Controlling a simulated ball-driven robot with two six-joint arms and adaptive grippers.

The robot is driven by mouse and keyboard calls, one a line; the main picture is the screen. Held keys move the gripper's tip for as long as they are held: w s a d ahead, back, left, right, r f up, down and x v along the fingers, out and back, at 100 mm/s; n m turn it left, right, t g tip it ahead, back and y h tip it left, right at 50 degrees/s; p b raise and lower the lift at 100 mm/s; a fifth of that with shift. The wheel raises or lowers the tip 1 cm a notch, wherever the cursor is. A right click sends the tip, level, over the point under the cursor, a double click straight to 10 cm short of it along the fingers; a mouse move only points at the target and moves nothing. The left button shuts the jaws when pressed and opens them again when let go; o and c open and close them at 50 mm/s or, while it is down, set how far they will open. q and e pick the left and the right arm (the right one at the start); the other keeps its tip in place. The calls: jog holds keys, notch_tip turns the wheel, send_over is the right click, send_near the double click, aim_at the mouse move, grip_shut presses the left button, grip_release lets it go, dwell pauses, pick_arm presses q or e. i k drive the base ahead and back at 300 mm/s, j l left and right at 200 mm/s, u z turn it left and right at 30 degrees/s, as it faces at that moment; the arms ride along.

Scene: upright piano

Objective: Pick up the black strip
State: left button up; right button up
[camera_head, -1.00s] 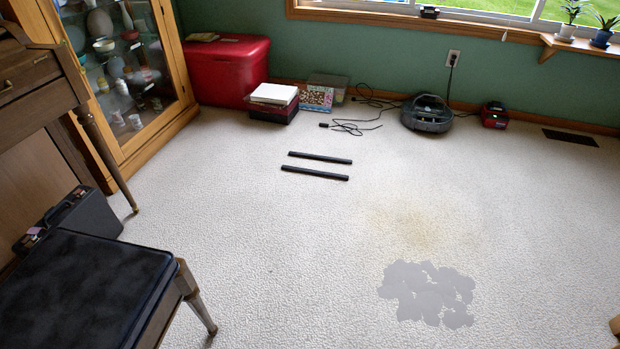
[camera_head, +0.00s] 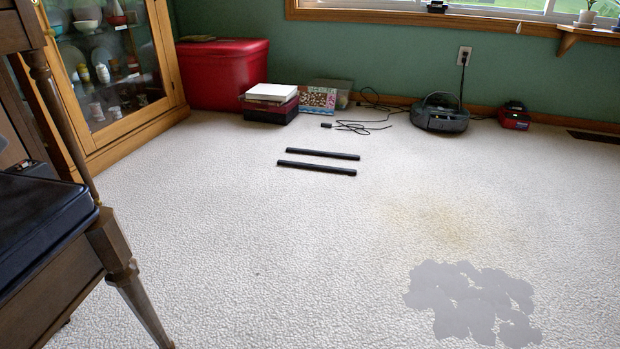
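Two thin black strips lie on the pale carpet near the middle of the head view, roughly parallel and a little apart. The farther black strip (camera_head: 323,154) is just behind the nearer black strip (camera_head: 317,168). Both lie flat with nothing on them. Neither of my grippers shows in the head view.
A black-seated bench (camera_head: 40,225) stands at the left front, beside a glass cabinet (camera_head: 110,75). A red chest (camera_head: 222,75), stacked boxes (camera_head: 270,103), cables (camera_head: 360,127) and a dark radio-like device (camera_head: 440,112) line the wall. The carpet (camera_head: 240,240) before the strips is clear.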

aim_at(283, 161)
jog(key=i+l, duration=0.15)
jog(key=i, duration=0.25)
jog(key=i+j, duration=0.1)
jog(key=i, duration=1.9)
jog(key=i+j, duration=0.55)
jog(key=j+u, duration=0.05)
jog(key=j, duration=0.05)
